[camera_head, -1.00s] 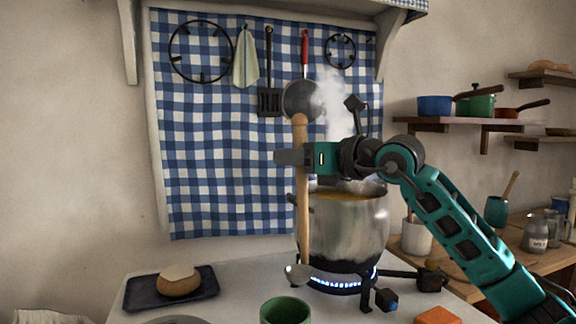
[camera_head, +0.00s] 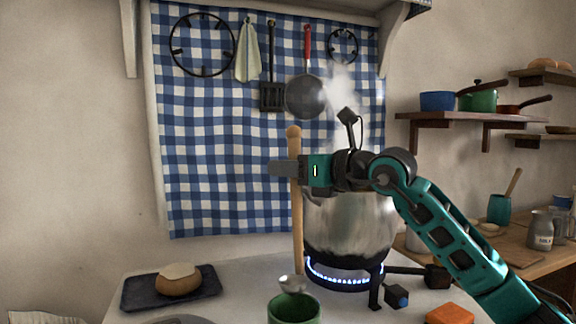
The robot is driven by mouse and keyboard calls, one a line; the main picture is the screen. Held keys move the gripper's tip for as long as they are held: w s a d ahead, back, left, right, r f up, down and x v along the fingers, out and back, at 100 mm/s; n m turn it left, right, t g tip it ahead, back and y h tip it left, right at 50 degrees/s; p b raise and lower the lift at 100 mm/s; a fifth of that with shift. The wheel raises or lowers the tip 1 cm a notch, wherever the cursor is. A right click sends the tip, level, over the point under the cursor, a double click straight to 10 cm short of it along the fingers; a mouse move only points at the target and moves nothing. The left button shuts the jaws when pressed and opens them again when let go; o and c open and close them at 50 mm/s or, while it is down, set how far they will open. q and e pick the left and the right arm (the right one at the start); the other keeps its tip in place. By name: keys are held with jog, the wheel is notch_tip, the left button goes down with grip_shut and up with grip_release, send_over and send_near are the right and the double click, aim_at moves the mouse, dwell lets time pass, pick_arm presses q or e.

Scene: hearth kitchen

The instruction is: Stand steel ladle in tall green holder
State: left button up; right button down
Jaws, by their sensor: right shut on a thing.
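The steel ladle hangs upright with its long wooden handle (camera_head: 297,225) up and its steel bowl (camera_head: 292,284) down. My right gripper (camera_head: 292,168) is shut on the upper part of the handle. A green holder (camera_head: 295,311) stands at the bottom edge of the picture, its lower part cut off. The ladle's bowl shows right at the holder's far rim; I cannot tell whether they touch or whether the bowl is over the opening. My left gripper is not in view.
A steaming steel pot (camera_head: 350,225) stands on a lit burner (camera_head: 345,272) just behind the ladle. A dark tray (camera_head: 130,292) with a bun is at left. An orange block (camera_head: 450,314) lies at right. A teal pot (camera_head: 499,209) holding a spoon stands on the side counter.

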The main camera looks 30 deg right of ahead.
aim_at(292, 185)
jog(key=shift+f+b, duration=1.2)
jog(key=shift+f, duration=0.4)
pick_arm(q)
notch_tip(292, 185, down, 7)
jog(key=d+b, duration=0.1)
jog(key=b, duration=0.5)
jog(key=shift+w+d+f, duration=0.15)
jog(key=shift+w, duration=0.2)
pick_arm(e)
notch_tip(292, 185, down, 7)
jog(key=shift+s+r, duration=0.15)
jog(key=shift+s, duration=0.1)
jog(key=c, duration=0.8)
grip_release()
jog(key=shift+c, duration=0.2)
